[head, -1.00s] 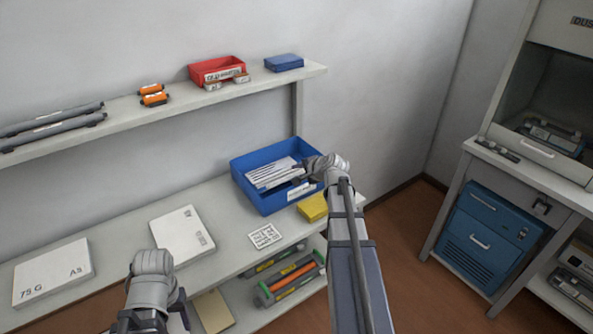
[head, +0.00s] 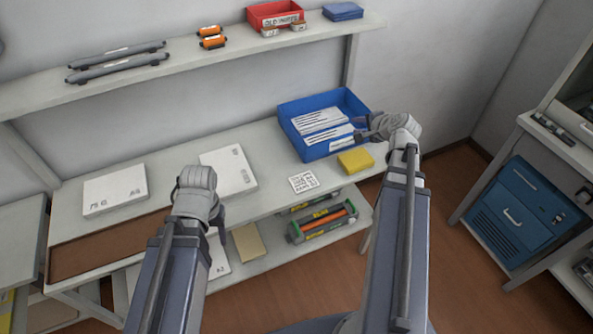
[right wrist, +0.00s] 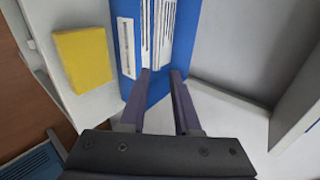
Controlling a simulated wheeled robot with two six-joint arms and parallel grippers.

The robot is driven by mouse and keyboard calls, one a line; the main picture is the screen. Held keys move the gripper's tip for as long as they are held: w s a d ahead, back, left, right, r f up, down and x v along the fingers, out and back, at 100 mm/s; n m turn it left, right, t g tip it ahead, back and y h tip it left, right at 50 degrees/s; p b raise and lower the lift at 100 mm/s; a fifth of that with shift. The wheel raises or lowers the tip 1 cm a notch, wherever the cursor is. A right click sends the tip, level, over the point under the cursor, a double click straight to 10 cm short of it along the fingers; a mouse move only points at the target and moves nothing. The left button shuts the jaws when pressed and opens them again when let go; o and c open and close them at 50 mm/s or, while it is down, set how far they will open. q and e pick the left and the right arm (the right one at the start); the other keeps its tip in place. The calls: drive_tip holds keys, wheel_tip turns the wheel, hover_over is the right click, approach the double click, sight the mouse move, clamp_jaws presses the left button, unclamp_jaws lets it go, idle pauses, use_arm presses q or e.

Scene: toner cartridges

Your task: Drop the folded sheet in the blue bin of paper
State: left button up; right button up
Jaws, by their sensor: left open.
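The blue bin (head: 290,126) stands at the right end of the bench, with a white label on its front. White lined paper (head: 318,118) lies inside it, in at least two pieces; I cannot tell which is the folded sheet. My right gripper (head: 366,131) is over the bin's right side. In the right wrist view its two fingers (right wrist: 162,72) are apart with nothing seen between them, above the blue bin (right wrist: 150,92) and beside the paper (right wrist: 156,30). My left gripper (head: 217,218) is open near the bench's front edge, its fingers mostly hidden behind its wrist.
A yellow block (head: 356,160) and a printed white card (head: 303,182) lie in front of the bin. White paper packs (head: 228,172) lie further left. A shelf above holds a red bin (head: 274,14) and rollers. A cartridge (head: 322,222) sits on the lower shelf.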

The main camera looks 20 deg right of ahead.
drive_tip(key=s+a+f+n+g+y, duration=0.1)
drive_tip(key=a+f+n+g, duration=0.15)
drive_tip(key=a, duration=0.45)
drive_tip(key=s+a+f+n+g+y, duration=0.1)
drive_tip(key=a+n, duration=0.3)
drive_tip(key=a, duration=0.4)
drive_tip(key=s+a+f+n+g+y, duration=0.1)
drive_tip(key=a+f+n+g, duration=0.15)
drive_tip(key=a, duration=0.45)
drive_tip(key=s+a+f+n+g+h, duration=0.2)
drive_tip(key=s+a+n+g+h, duration=0.2)
drive_tip(key=s+a+n, duration=0.8)
drive_tip(key=s+a+g, duration=0.1)
drive_tip(key=s+a, duration=0.1)
drive_tip(key=a, duration=0.1)
drive_tip(key=shift+a+f+h, duration=0.25)
drive_tip(key=shift+f+h, duration=0.05)
drive_tip(key=shift+h, duration=0.1)
